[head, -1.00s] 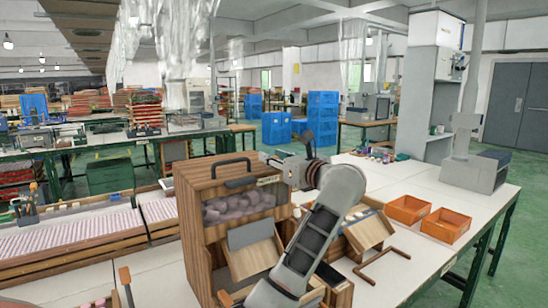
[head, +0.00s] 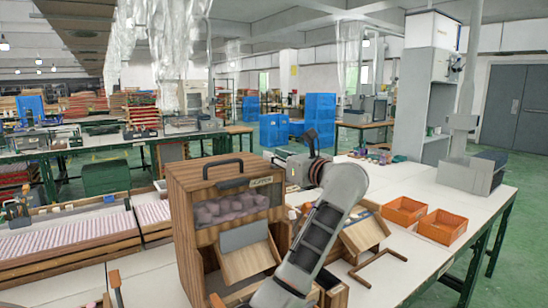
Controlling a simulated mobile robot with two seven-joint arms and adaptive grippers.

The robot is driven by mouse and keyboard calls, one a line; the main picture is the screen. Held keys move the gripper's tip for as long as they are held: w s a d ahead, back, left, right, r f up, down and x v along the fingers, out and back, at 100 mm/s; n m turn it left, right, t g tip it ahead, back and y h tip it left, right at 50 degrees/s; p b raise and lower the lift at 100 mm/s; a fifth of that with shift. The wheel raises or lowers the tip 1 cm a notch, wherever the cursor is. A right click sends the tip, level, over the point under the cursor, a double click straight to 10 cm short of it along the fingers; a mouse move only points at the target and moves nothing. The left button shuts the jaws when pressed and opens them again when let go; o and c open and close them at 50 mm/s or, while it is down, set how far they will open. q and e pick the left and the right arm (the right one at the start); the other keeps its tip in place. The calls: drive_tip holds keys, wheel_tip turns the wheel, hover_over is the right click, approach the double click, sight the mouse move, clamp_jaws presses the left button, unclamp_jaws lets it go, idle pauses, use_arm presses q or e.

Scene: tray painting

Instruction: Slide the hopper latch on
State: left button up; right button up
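The hopper (head: 183,215) is an upright wooden box with a dark top handle and a clear front window showing rounded lumps inside. A wooden flap or chute (head: 249,262) slopes out below the window. I cannot make out the latch. My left gripper (head: 277,158) is at the hopper's upper right edge, pointing left behind its top corner. Its fingertips are small and partly hidden, so I cannot tell open from shut or whether they touch. My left arm covers the hopper's lower right. My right gripper is not in view.
A smaller wooden box with a sloped lid (head: 366,233) stands right of the hopper. A brown bar frame (head: 378,268) lies before it. Two orange bins (head: 404,211) (head: 442,227) are farther right on the white table (head: 440,188). Trays of pink-white strips (head: 70,235) lie left.

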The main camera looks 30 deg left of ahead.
use_arm(q)
drive_tip(key=shift+w+f, duration=0.1)
drive_tip(key=shift+w, duration=0.05)
drive_tip(key=v, duration=0.7)
drive_tip(key=shift+d, duration=0.3)
idle(0.4)
